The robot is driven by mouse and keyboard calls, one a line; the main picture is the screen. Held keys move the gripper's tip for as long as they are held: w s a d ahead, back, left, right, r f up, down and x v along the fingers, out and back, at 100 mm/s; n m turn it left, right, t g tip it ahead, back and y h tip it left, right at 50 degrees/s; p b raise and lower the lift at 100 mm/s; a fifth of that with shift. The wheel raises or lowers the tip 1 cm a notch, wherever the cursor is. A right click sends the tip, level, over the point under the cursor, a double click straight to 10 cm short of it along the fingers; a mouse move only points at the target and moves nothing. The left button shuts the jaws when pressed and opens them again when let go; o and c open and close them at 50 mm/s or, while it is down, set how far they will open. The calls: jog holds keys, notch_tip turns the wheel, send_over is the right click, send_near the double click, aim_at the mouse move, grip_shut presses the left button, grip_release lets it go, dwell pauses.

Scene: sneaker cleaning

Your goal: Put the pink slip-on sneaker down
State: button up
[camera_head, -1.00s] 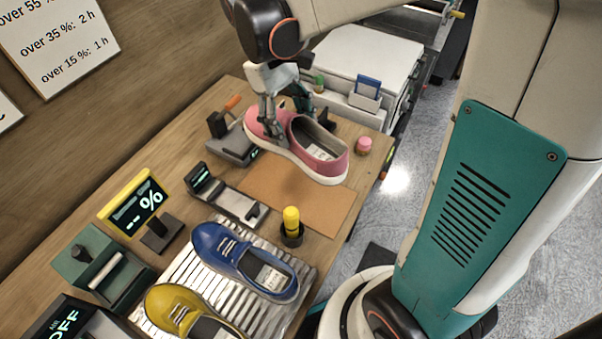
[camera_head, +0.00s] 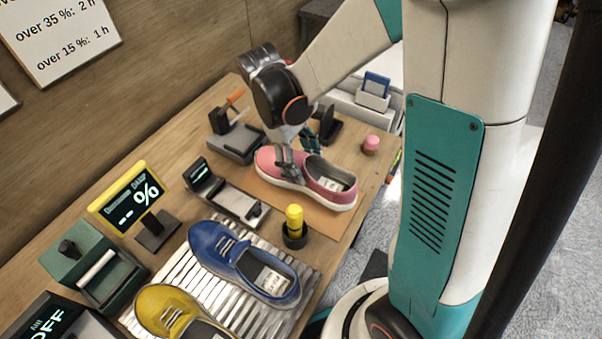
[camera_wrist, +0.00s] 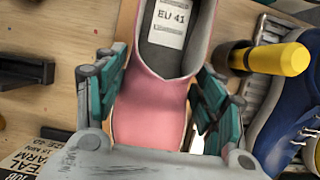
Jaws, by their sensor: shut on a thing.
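The pink slip-on sneaker (camera_head: 318,178) with a white sole is level over the brown mat (camera_head: 272,192) on the wooden table. I cannot tell whether its sole touches the mat. My gripper (camera_head: 290,160) is shut on the sneaker's front part from above. In the wrist view the pink sneaker (camera_wrist: 150,100) lies between the two teal fingers of my gripper (camera_wrist: 155,95), and its insole label reads EU 41. The toe is hidden behind the gripper's palm there.
A blue sneaker (camera_head: 240,262) and a yellow sneaker (camera_head: 170,312) lie on a ribbed rack (camera_head: 190,268) at the front. A yellow-capped item in a black holder (camera_head: 294,234) stands close to the mat. A pink-topped jar (camera_head: 371,145) is to the right; a percent display (camera_head: 130,200) is left.

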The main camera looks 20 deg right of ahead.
aim_at(303, 174)
notch_tip(303, 174, down, 5)
jog(key=shift+b, duration=0.85)
jog(key=shift+r, duration=0.1)
jog(key=o, duration=1.3)
